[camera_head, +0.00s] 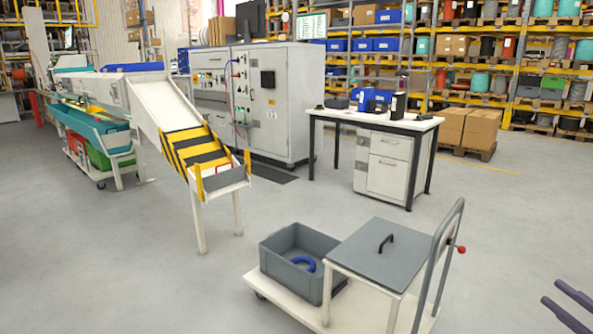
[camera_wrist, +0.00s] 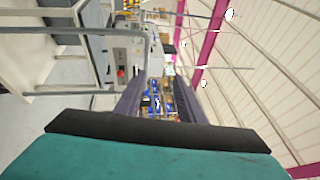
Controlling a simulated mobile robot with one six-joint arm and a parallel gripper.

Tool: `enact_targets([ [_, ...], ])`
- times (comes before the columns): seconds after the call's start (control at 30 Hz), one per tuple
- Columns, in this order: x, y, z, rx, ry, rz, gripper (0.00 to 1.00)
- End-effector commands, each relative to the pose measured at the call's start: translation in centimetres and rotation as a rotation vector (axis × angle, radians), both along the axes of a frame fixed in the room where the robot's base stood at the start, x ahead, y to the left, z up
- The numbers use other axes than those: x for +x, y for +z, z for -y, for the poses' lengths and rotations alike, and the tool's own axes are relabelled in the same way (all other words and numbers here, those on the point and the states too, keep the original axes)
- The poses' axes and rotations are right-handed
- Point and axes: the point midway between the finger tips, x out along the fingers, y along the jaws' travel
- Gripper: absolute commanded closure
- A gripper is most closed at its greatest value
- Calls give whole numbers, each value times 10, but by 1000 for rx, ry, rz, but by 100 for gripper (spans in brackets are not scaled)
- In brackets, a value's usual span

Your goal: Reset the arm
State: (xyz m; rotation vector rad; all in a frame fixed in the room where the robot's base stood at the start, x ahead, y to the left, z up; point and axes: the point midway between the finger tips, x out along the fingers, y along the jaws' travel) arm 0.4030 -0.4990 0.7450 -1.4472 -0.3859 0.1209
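My gripper (camera_head: 551,291) shows at the lower right edge of the head view as dark purple-grey fingers, over bare floor to the right of the cart. In the wrist view my gripper (camera_wrist: 160,88) has its two fingers apart, with a gap between them and nothing held. The rest of my arm is out of the head view.
A white cart (camera_head: 282,299) with a grey handle stands close, left of my gripper. It carries a grey bin (camera_head: 290,272) holding a blue ring (camera_head: 303,264), and a grey lid (camera_head: 380,248). A desk (camera_head: 375,120), conveyor chute (camera_head: 160,105) and shelves stand beyond. Floor between is clear.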

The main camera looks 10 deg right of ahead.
Motion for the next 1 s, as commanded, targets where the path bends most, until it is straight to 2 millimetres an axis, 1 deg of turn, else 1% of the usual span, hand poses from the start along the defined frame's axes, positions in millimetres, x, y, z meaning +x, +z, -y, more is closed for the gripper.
enact_targets([
  [0.1,9,4,-6,2,19,0,64],
  [0.37,33,7,-25,14,69,-4,64],
  [0.47,46,7,-35,23,95,-7,64],
  [0.57,62,7,-50,35,130,-10,64],
  [0.67,81,6,-70,53,176,-16,64],
  [0.77,103,3,-94,74,229,-26,64],
  [0.97,140,-8,-148,112,333,-63,64],
  [1.0,146,-12,-160,116,355,-74,64],
])
